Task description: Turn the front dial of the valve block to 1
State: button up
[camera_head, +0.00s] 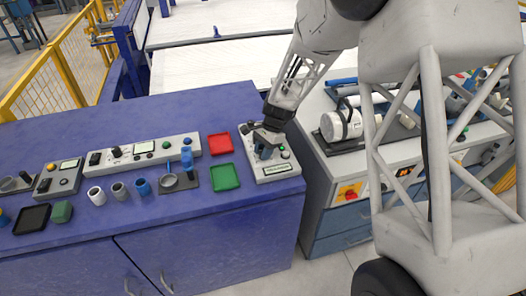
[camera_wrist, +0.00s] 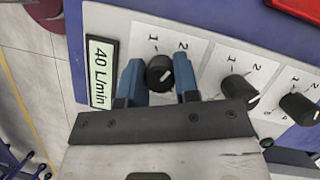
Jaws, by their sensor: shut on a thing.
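The valve block (camera_head: 285,172) is a pale box at the right end of the blue bench. In the wrist view its panel (camera_wrist: 205,55) has a row of black dials with marks 1 and 2, and a "40 L/min" label (camera_wrist: 100,72). My gripper (camera_wrist: 160,78) has its blue fingers on either side of the dial (camera_wrist: 160,74) nearest the label, and is shut on it. That dial's white pointer line slants up and right, seemingly towards 2. In the head view my gripper (camera_head: 266,150) covers much of the block.
Two more dials, a middle one (camera_wrist: 240,88) and a far one (camera_wrist: 298,107), stand to the right of my fingers. A green tray (camera_head: 225,178) and a red tray (camera_head: 219,143) lie left of the block. A grey cabinet (camera_head: 345,205) stands to the right.

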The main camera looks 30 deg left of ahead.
jog(key=n+h, duration=0.2)
jog(key=n, duration=0.3)
jog(key=n+h, duration=0.1)
jog(key=n, duration=0.2)
jog(key=n+h, duration=0.1)
jog(key=n, duration=0.2)
jog(key=shift+t, duration=0.3)
dwell(0.3)
jog(key=o, duration=0.9)
jog(key=shift+r, duration=0.1)
jog(key=shift+v, duration=3.85)
jog(key=shift+a, duration=0.2)
